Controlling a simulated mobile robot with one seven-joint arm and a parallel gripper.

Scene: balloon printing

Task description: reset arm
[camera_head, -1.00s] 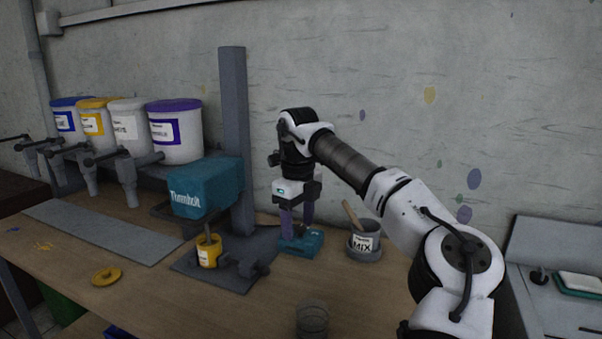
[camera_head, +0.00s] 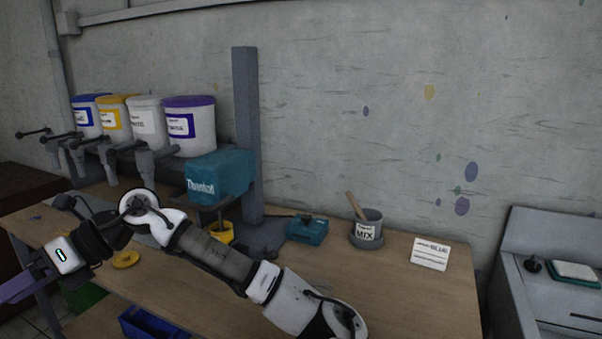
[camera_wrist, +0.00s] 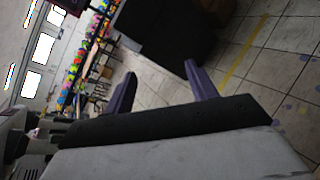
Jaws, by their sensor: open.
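My gripper (camera_head: 22,282) is at the lower left of the head view, out past the table's left front edge. Its purple fingers point left. In the wrist view my gripper (camera_wrist: 158,85) shows two purple fingers spread apart with nothing between them. Beyond the fingers are tiled floor (camera_wrist: 245,70) and a dark block-like piece of furniture (camera_wrist: 165,30). My arm stretches across the front of the wooden table (camera_head: 400,300) from the lower middle to the left.
A teal mixer (camera_head: 222,175) stands over a yellow cup (camera_head: 220,234). A teal box (camera_head: 307,230), a MIX cup (camera_head: 367,228) and a card (camera_head: 430,254) stand at the back. Paint buckets (camera_head: 188,125) line the left. A yellow ring (camera_head: 126,260) lies near my arm; a blue crate (camera_head: 150,325) is below.

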